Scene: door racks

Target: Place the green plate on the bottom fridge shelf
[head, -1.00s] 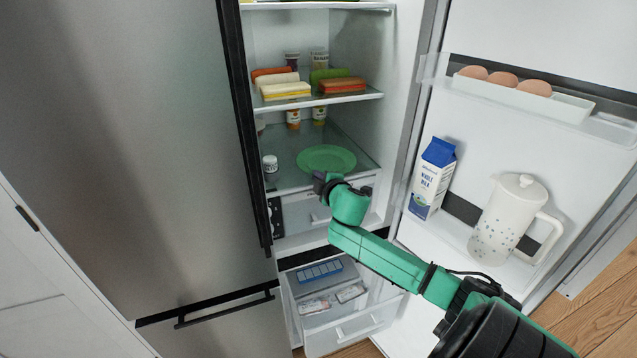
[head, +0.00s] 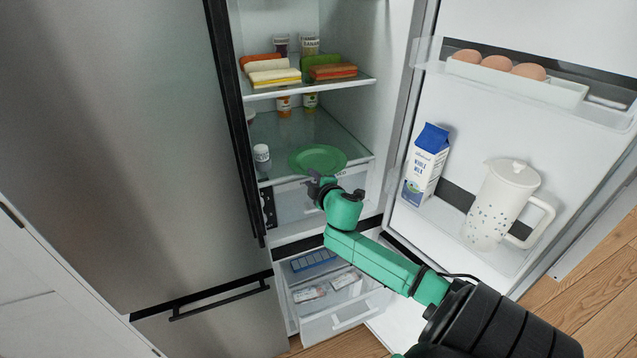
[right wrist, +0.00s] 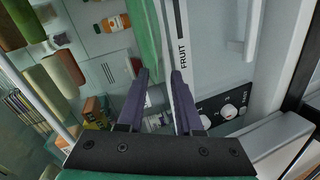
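The green plate (head: 318,159) is roughly level at the front of the lower glass shelf (head: 345,140) in the open fridge. Its near rim overlaps the shelf's front edge in the head view. I cannot tell whether it touches the glass. My right gripper (head: 318,184) is at the plate's near rim, just outside the shelf edge. In the right wrist view the plate (right wrist: 146,30) runs edge-on up from between the two purple fingers (right wrist: 160,72), which are shut on its rim. My left gripper is not in view.
A white jar (head: 262,155) stands left of the plate, with bottles (head: 284,105) farther back. Sandwiches (head: 273,74) sit on the shelf above. The open door at right holds a milk carton (head: 427,163), a pitcher (head: 505,205) and eggs. A lower drawer (head: 335,310) is pulled out.

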